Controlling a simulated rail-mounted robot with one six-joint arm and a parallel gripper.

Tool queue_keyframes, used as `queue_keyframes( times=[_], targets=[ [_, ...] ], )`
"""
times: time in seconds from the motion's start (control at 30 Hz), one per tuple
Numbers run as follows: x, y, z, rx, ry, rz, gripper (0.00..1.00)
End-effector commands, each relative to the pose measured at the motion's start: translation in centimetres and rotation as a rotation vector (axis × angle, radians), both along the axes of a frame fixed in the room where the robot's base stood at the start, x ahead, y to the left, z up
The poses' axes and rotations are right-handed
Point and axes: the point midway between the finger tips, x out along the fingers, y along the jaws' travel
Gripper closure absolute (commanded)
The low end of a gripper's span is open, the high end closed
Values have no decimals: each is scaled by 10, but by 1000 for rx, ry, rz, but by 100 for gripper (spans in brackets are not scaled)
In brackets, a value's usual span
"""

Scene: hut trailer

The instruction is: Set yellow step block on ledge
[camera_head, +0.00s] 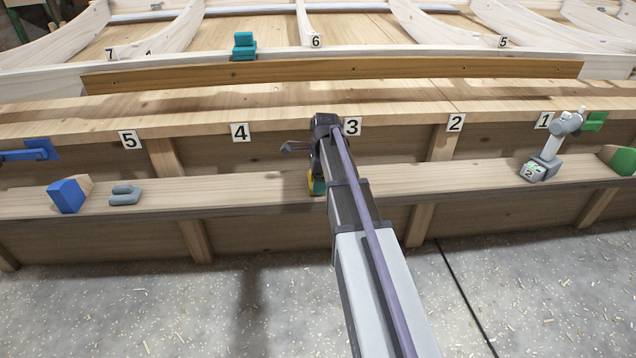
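A small patch of yellow (311,182) shows on the lower wooden ledge (240,195), just left of my arm and below the gripper. A teal-green patch (319,187) sits right against it. My arm covers most of both, so I cannot tell their full shape or whether they are one block. My gripper (297,148) is in front of the wall between labels 3 and 4, with a dark finger-like part out to the left. Its fingertips are not clear enough to tell whether it is open, shut or holding anything.
A teal step-shaped block (244,46) stands on the upper frame near label 6. The lower ledge holds a blue block (68,195), a grey block (125,195) and a grey device (546,150) at right. A long brown plank (340,69) lies above. Ledge room beside my arm is clear.

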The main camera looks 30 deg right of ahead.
Motion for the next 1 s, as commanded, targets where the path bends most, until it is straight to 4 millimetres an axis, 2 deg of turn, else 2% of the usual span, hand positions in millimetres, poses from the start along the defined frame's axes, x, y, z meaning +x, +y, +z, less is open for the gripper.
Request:
queue_keyframes(
  times=[0.17,0.2,0.3,0.57,0.67,0.77,1.0],
  targets=[
    [0,0,-4,0,0,0,34],
    [0,0,-3,0,0,0,9],
    [0,0,-2,0,0,0,0],
    [0,0,1,0,0,0,0],
    [0,-1,13,0,0,0,0],
    [-1,-3,34,0,0,0,0],
    [-4,-9,99,0,0,1,0]
  ],
)
